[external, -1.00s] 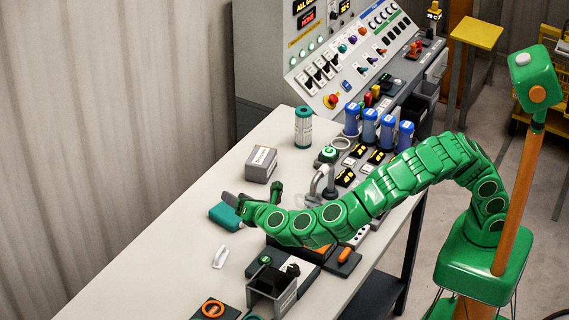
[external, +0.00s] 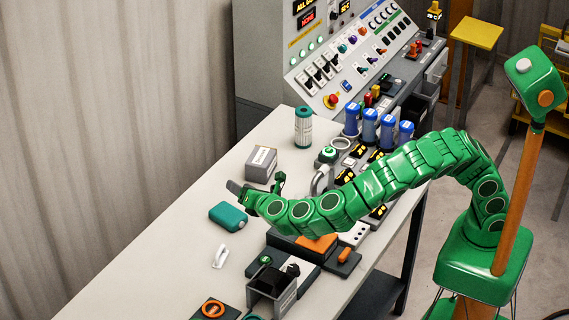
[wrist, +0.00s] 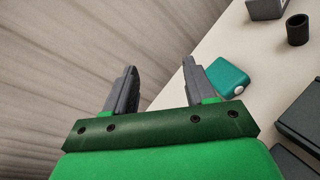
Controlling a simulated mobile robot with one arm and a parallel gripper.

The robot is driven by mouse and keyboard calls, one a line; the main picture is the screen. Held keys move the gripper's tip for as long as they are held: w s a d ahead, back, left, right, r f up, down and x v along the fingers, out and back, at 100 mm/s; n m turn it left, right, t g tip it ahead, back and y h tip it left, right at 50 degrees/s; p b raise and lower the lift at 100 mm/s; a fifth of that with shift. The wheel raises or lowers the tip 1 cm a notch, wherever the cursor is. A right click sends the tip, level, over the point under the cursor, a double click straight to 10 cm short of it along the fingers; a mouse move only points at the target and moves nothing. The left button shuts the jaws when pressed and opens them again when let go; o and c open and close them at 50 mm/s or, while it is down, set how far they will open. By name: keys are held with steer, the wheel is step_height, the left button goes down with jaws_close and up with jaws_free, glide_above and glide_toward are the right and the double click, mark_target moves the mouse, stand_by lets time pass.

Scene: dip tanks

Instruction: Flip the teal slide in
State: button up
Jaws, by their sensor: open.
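A teal block with rounded edges (external: 228,217) lies on the pale bench, left of my gripper in the external view. It has a white round knob at its right end and shows in the wrist view (wrist: 226,74) beyond the right finger. A small teal control (external: 362,70) sits low on the sloped console face; I cannot tell whether either is the slide. My gripper (external: 257,186) is open above the bench, beyond the block and apart from it. In the wrist view my gripper (wrist: 161,72) has nothing between its fingers.
A grey labelled box (external: 261,165) and a teal-capped cylinder (external: 303,127) stand farther up the bench. Blue canisters (external: 369,126) stand by the console (external: 310,60). A white handle (external: 221,256) and dark fixtures (external: 272,287) are nearer. The bench's left side is mostly clear.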

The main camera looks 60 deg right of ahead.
step_height(320, 180, up, 5)
steer(key=s+a+n+t+y, duration=0.1)
steer(key=s+a+n+y, duration=0.5)
steer(key=s+a, duration=0.9)
steer(key=s+a+n+t+y, duration=0.1)
steer(key=s+a+n+y, duration=0.4)
steer(key=s+a+n, duration=0.9)
steer(key=w+a+f+m, duration=0.1)
steer(key=f+m, duration=0.1)
steer(key=f, duration=0.5)
steer(key=w+a+f+m, duration=0.1)
steer(key=f+m, duration=0.1)
steer(key=f, duration=0.6)
steer(key=a+f+m, duration=0.1)
steer(key=f, duration=0.6)
steer(key=shift+w+a+f+m+h, duration=0.3)
steer(key=shift+w+a+f+m, duration=0.05)
steer(key=shift+w+m, duration=0.05)
steer(key=shift+f, duration=0.4)
steer(key=shift+w, duration=0.2)
steer(key=shift+x, duration=3.7)
steer(key=shift+r, duration=0.15)
steer(key=shift+c, duration=0.3)
jaws_close()
